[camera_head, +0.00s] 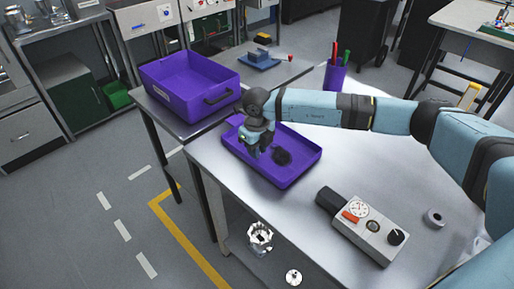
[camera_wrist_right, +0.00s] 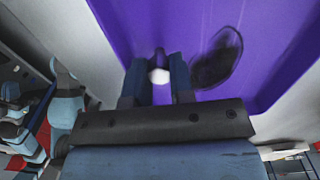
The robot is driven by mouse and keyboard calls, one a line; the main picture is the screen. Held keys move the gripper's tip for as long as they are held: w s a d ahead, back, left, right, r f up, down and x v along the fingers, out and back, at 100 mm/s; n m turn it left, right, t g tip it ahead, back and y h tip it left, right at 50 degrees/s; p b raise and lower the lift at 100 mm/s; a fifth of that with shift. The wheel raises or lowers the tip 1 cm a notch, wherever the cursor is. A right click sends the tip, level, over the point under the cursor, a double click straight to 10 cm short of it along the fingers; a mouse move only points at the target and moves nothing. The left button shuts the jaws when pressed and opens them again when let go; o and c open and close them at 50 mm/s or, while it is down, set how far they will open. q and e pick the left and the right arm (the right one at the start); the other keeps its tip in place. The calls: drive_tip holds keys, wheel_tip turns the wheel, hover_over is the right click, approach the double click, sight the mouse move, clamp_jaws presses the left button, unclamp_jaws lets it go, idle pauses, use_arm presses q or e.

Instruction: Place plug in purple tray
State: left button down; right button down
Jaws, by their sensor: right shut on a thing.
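The shallow purple tray (camera_head: 298,172) lies on the light table near its left edge. My right gripper (camera_head: 252,152) points down over the left part of this tray. In the right wrist view my right gripper (camera_wrist_right: 158,82) is shut on a small piece with a pale, rounded end, the plug (camera_wrist_right: 158,76). The purple tray floor (camera_wrist_right: 130,25) fills the view behind it. Most of the plug is hidden by the fingers, and I cannot tell whether it touches the tray. My left gripper is not in view.
A deep purple bin (camera_head: 165,95) stands behind. A grey meter box (camera_head: 365,228) and a ring (camera_head: 434,217) lie at the right. A purple cup (camera_head: 335,77) holds pens.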

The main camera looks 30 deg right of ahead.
drive_tip(key=shift+f, duration=0.15)
drive_tip(key=c, duration=1.3)
unclamp_jaws()
drive_tip(key=shift+r, duration=0.4)
wheel_tip(320, 180, up, 12)
drive_tip(key=shift+f, duration=0.2)
